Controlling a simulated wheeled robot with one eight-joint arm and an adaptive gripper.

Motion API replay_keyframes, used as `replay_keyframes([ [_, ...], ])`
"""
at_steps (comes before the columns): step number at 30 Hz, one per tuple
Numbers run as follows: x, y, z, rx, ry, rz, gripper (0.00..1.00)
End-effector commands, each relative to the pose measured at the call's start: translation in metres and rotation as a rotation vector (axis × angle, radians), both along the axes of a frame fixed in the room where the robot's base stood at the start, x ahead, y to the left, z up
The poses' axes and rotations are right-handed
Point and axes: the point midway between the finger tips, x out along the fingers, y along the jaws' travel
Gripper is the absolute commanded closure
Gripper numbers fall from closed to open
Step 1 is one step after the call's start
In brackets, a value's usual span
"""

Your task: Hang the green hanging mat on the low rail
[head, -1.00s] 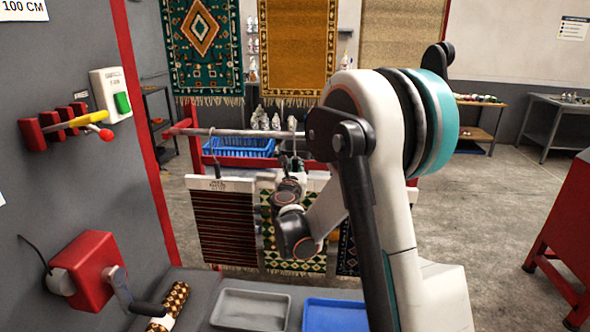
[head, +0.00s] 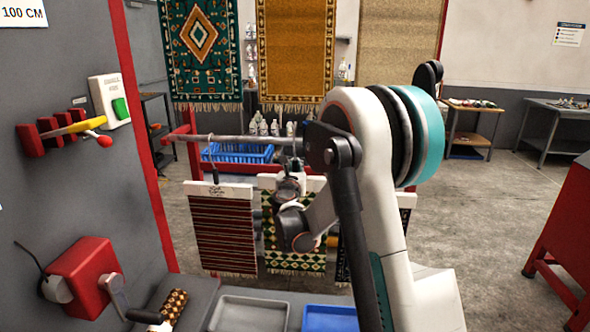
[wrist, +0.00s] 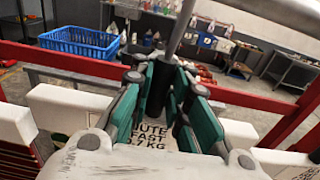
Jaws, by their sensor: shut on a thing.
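The green hanging mat (head: 275,215), with a cream and dark diamond pattern, hangs upright from a white header bar (head: 268,180), partly hidden by my arm. My gripper (wrist: 168,92) is shut on the black stem of its hanger, above the printed bar, which shows in the wrist view (wrist: 148,148). A grey metal rod rises from the stem out of that view. In the head view my gripper (head: 292,165) is just below the low rail (head: 240,138). Whether the hook touches the rail is hidden.
A red striped mat (head: 222,230) hangs from the rail at left by a hook (head: 212,160). Another dark mat is partly hidden at right. A blue basket (head: 238,153) stands behind. Grey (head: 248,314) and blue (head: 330,318) trays lie in front.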

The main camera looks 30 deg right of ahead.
Motion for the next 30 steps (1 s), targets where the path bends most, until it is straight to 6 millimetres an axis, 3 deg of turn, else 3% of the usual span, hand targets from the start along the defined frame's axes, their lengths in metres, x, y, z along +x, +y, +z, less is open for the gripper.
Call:
replay_keyframes([
  [30,0.0,0.0,-0.029,0.0,0.0,0.0,1.0],
])
